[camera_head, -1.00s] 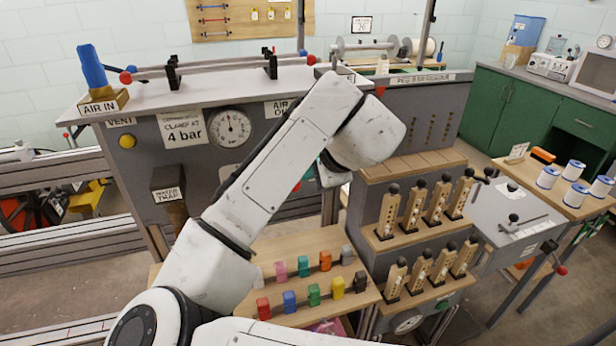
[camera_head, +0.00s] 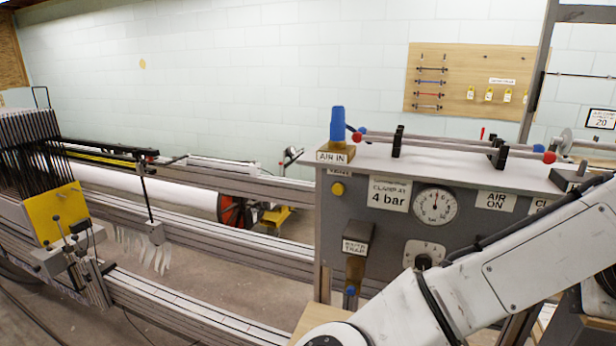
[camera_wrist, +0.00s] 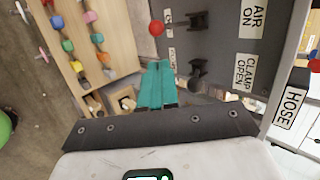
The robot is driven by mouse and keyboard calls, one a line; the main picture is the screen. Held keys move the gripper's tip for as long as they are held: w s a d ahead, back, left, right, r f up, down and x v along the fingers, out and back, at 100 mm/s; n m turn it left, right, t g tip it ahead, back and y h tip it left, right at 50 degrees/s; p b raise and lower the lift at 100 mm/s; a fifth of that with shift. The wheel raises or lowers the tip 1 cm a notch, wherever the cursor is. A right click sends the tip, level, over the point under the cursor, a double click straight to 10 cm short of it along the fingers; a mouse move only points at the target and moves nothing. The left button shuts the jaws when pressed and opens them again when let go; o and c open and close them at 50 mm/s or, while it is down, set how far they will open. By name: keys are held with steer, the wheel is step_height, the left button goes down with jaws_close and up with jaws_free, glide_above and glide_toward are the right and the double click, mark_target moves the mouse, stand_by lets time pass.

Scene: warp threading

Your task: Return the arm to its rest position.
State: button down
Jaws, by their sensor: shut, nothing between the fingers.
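My gripper (camera_wrist: 157,70) shows in the wrist view as two teal fingers pressed together, shut and empty. It is in front of the grey air panel (camera_wrist: 215,50), with a gap to the wooden board of coloured pegs on the left. In the head view my white arm crosses the lower right and passes in front of the panel's right part. The gripper itself is out of that view.
The grey panel carries a dial gauge (camera_head: 435,205), a water trap (camera_head: 357,240) and a blue-topped AIR IN fitting (camera_head: 337,130). The wooden peg board (camera_wrist: 75,45) is close by in the wrist view. Loom rails (camera_head: 190,235) run along the left.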

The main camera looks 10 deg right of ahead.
steer(key=s+a+f+n+g+h, duration=0.1)
steer(key=s+a+f+n+g, duration=0.1)
steer(key=f+n, duration=0.75)
steer(key=s+a+f+n+g, duration=0.1)
steer(key=s+f+n, duration=0.1)
steer(key=f+n, duration=0.75)
steer(key=s+a+f+n+g+y, duration=0.2)
steer(key=s+a+f, duration=0.4)
steer(key=s+f, duration=0.2)
steer(key=s+a+f+n+g+y, duration=0.1)
steer(key=s+a+f+n+g, duration=0.1)
steer(key=s+a+f, duration=0.4)
step_height(320, 180, down, 4)
steer(key=shift+s+a+f+y, duration=0.2)
steer(key=shift+s+y, duration=0.2)
steer(key=shift+s, duration=0.45)
